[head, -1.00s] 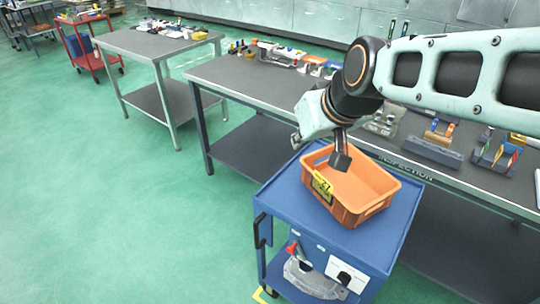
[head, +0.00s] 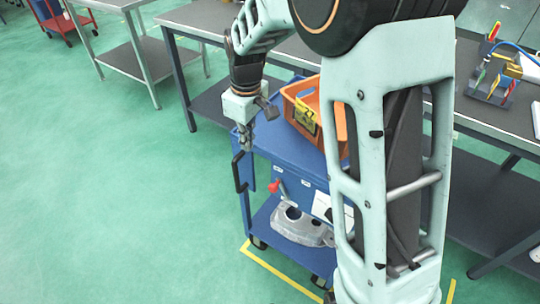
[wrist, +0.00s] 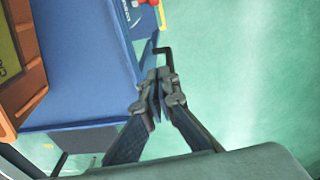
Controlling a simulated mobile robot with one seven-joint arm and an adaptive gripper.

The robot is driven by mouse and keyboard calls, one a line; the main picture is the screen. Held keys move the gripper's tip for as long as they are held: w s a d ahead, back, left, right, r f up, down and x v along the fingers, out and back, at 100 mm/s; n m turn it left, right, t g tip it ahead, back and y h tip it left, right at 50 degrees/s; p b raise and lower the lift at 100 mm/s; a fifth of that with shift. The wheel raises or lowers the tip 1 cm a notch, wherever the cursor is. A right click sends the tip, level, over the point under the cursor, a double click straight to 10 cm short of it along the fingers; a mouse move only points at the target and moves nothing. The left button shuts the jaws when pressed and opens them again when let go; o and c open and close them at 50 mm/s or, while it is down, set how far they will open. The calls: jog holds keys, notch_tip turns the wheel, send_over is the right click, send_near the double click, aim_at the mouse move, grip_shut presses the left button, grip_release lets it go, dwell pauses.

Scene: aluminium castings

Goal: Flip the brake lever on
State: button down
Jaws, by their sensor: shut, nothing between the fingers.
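The brake lever (head: 275,186) is a short lever with a red knob on the front panel of the blue trolley (head: 287,140). A red part, likely its knob, shows at the top edge of the wrist view (wrist: 149,3). My gripper (head: 243,145) points down beside the trolley's left end, above and left of the lever and apart from it. In the wrist view my gripper (wrist: 160,76) is shut, with nothing between the fingertips. They appear close to the trolley's black handle (wrist: 166,52); I cannot tell whether they touch it.
The black handle (head: 238,174) sticks out from the trolley's left end. An orange bin (head: 338,128) stands on the trolley top, and a grey casting (head: 302,226) lies on the lower shelf. A workbench (head: 280,50) stands behind.

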jog(key=shift+s+d+f+n+g+b, duration=0.1)
jog(key=shift+s+d+f+n+g, duration=0.15)
jog(key=shift+f, duration=0.3)
jog(key=shift+s+d+f+g+b, duration=0.1)
jog(key=shift+s+f+g+b, duration=0.1)
jog(key=shift+s+f, duration=0.25)
jog(key=shift+s+d+f+n+g+b, duration=0.15)
jog(key=shift+s+d+f+g, duration=0.1)
jog(key=shift+f, duration=0.35)
jog(key=shift+a, duration=0.1)
notch_tip(320, 180, down, 10)
jog(key=b, duration=0.2)
jog(key=s+d, duration=0.1)
jog(key=s+d+r, duration=0.1)
jog(key=d, duration=0.1)
jog(key=shift+s+r, duration=0.1)
jog(key=shift+r, duration=0.05)
jog(key=shift+d, duration=0.1)
